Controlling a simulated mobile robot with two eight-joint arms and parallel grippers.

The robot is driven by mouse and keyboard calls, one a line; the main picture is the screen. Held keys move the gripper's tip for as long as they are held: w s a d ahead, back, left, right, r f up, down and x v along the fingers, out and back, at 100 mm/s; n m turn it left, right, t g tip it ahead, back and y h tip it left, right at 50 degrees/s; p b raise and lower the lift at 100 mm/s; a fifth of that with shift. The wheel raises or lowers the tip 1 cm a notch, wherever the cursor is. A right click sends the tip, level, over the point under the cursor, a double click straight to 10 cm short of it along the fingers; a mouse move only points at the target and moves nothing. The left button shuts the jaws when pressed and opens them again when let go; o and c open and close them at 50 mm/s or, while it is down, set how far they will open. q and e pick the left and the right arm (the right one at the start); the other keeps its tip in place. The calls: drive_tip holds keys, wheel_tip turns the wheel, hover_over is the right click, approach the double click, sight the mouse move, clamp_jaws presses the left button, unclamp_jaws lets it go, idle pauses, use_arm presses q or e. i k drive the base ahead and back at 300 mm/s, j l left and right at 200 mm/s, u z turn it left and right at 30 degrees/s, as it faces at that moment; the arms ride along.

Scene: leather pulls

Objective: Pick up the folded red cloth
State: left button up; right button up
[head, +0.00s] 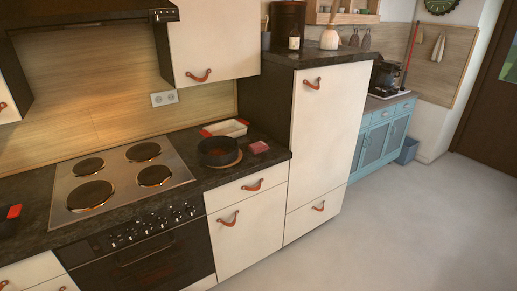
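The folded red cloth (258,147) is a small flat reddish square in the head view. It lies on the dark countertop (222,174), near the front right end of the counter, just right of a black pot (217,151). Nothing lies on top of it that I can see. Neither of my grippers shows in the head view.
The pot stands on a round wooden board (236,161). A white dish with red handles (230,128) is behind it. A stove with several burners (122,178) is left. A tall white cabinet (327,133) borders the counter's right end. The floor (400,225) is clear at right.

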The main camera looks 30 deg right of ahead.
sight(260, 146)
drive_tip(key=i+l+z, duration=0.1)
drive_tip(key=i+l, duration=0.15)
drive_tip(key=l, duration=0.2)
drive_tip(key=i+l, duration=0.25)
drive_tip(key=l, duration=0.25)
drive_tip(key=i+l+z, duration=0.15)
drive_tip(key=l, duration=0.3)
drive_tip(key=i+l+z, duration=0.1)
drive_tip(key=i+l, duration=0.25)
